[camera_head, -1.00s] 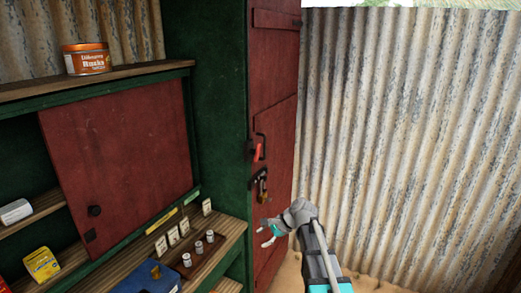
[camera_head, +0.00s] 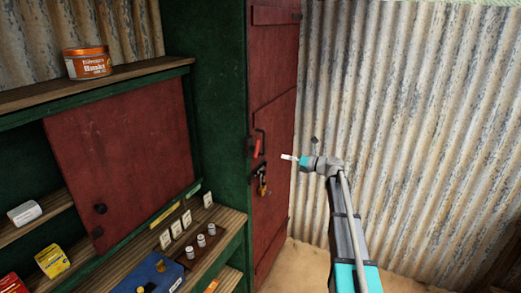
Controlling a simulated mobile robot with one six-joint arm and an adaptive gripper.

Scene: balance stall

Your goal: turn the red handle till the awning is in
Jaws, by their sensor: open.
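A small red handle (camera_head: 255,147) sits on a dark fitting on the red plank door at the side of the green cabinet. My gripper (camera_head: 287,157) is to the right of the handle at nearly the same height in the picture, apart from it. It points left and shows edge-on, with a pale fingertip and a teal part. It is open, and nothing shows in it. I cannot make out an awning in this view.
A brass-coloured latch or padlock (camera_head: 262,183) hangs below the handle on the door (camera_head: 272,110). The counter (camera_head: 228,222) at left bears small weights, cards and a blue box (camera_head: 150,275). A corrugated wall (camera_head: 420,120) stands behind my arm.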

